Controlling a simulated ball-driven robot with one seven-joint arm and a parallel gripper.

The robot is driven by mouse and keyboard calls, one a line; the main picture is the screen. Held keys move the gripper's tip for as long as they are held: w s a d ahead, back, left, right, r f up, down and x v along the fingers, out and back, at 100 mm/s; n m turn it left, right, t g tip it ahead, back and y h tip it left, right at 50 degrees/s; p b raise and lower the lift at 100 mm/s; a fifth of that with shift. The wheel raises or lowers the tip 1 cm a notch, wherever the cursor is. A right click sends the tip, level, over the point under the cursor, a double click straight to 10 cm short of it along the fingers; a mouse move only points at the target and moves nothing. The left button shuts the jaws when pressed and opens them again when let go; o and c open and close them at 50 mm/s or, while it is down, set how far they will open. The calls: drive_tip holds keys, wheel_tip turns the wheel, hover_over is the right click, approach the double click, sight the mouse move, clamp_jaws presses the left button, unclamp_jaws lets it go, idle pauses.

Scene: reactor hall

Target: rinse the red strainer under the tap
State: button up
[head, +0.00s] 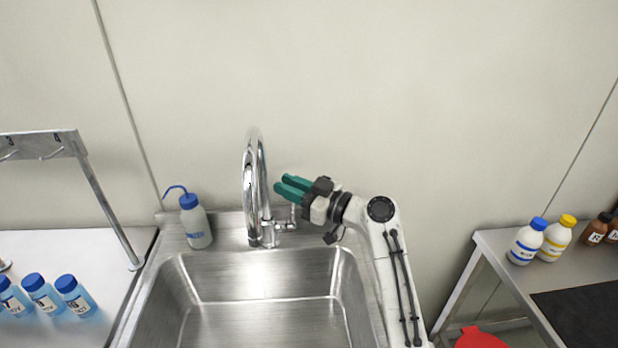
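The chrome tap (254,180) arches over the back of the steel sink (262,312), with its lever (291,222) on the right side of its base. No water shows below the spout. My gripper (283,184) is just right of the tap's neck, above the lever, with its green fingers pointing left. The fingers lie close together and hold nothing I can see; whether a gap is between them is unclear. A red object (480,338) is cut off by the bottom edge, low beside the right table; I cannot tell whether it is the strainer. The visible basin is empty.
A wash bottle (196,222) stands on the sink's back left ledge. Several blue-capped bottles (42,292) stand on the left counter under a metal rack (100,200). The right table (495,262) holds several bottles and a black mat (585,312).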

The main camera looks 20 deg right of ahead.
drive_tip(key=s+r+p, duration=0.4)
drive_tip(key=s+r, duration=0.3)
drive_tip(key=s, duration=0.4)
drive_tip(key=shift+s, duration=0.3)
